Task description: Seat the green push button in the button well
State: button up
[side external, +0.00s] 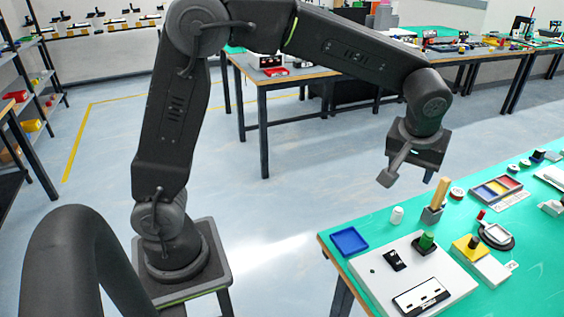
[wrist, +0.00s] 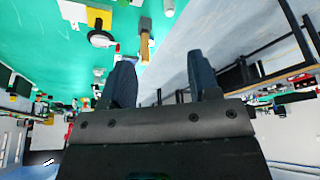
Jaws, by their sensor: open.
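The green push button (side external: 427,239) stands upright at a dark square spot on the white panel (side external: 400,262) near the front of the green mat. I cannot tell whether that dark spot is the button well or whether the button sits in it or on it. My gripper (side external: 408,178) is open and empty, high above the floor just beyond the table's far left edge, well apart from the button. In the wrist view its two dark fingers (wrist: 160,68) are spread with nothing between them. I cannot make out the green button in the wrist view.
A blue tray (side external: 349,241), a white cylinder (side external: 397,215) and a wooden block in a grey holder (side external: 432,213) stand around the panel. A black rocker part (side external: 396,260) and a black-framed slot plate (side external: 421,296) are on it. A yellow block with a black knob (side external: 468,247) is to the right.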

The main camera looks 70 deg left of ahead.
jog(key=s+a+r+m+t+h, duration=0.1)
jog(key=s+a+r+m, duration=0.15)
jog(key=s, duration=0.45)
jog(key=s+a+r+m, duration=0.1)
jog(key=s+a+r, duration=0.2)
jog(key=s, duration=0.4)
jog(key=s+a+f+m+t+h, duration=0.1)
jog(key=s+f+m, duration=0.1)
jog(key=s, duration=0.8)
jog(key=shift+s+a+f+m, duration=0.2)
jog(key=shift+a+f+m, duration=0.1)
jog(key=shift+a+m, duration=0.15)
